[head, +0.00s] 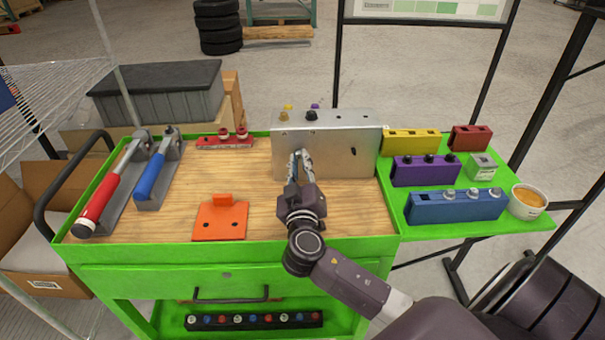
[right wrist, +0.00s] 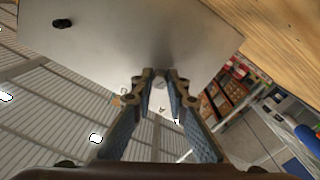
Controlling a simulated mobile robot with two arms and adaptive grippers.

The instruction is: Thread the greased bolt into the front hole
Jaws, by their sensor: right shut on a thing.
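The chassis fixture is a brushed metal box (head: 335,158) at the back middle of the cart. One dark hole or bolt (head: 353,151) shows on its front face, right of my gripper; a dark spot also shows in the right wrist view (right wrist: 62,23). My right gripper (head: 300,160) is at the left part of the front face. Its fingers (right wrist: 160,88) are shut on a small grey bolt (right wrist: 160,80), right by the metal face. Fingers hide most of the bolt, so its seating cannot be told. My left gripper is out of view.
Blue (head: 455,206), purple (head: 425,171) and yellow (head: 411,141) bolt racks stand on the right shelf beside a tub of orange paste (head: 529,202). A red-handled tool (head: 98,207), a blue-handled tool (head: 151,175) and an orange plate (head: 220,220) lie left.

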